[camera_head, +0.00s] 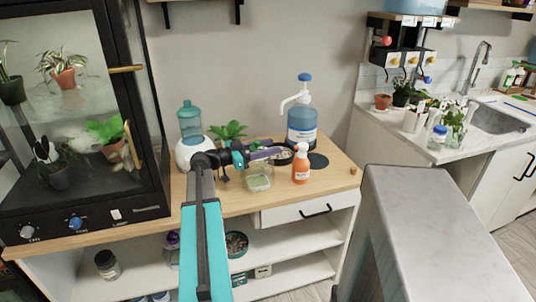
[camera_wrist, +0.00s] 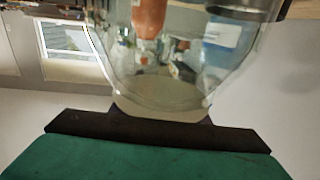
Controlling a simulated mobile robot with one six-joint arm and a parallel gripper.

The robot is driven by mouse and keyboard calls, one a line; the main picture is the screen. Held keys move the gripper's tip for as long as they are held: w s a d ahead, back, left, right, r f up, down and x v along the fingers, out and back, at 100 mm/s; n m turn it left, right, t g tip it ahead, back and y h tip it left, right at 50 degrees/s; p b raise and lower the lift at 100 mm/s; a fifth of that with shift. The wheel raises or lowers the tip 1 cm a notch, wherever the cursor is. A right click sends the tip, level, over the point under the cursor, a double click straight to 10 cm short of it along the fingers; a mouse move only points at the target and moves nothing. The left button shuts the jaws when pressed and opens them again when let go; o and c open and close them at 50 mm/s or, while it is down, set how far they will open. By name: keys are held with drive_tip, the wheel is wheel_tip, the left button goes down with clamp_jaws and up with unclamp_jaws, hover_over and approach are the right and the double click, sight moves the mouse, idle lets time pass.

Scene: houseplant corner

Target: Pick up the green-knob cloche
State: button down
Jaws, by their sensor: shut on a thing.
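A clear glass dome, which I take to be the green-knob cloche (camera_wrist: 165,75), fills the middle of the wrist view. Its narrow end lies against the dark edge of my gripper (camera_wrist: 160,130). In the head view, my gripper (camera_head: 246,157) is over the wooden counter, shut on the cloche. Just below it a clear glass vessel (camera_head: 259,172) shows, with green at its bottom; I cannot tell for sure whether this is the cloche. The green knob cannot be made out, likely hidden by my gripper.
An orange spray bottle (camera_head: 300,165) stands close on the right, with a blue pump jug (camera_head: 302,125) behind. A white dispenser with a teal tank (camera_head: 190,122) and a leafy plant (camera_head: 228,131) stand behind my arm. A glass-fronted cabinet (camera_head: 75,110) is at left.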

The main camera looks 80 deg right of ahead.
wheel_tip(320, 180, up, 8)
drive_tip(key=shift+b, duration=0.3)
idle(0.8)
drive_tip(key=shift+w, duration=0.15)
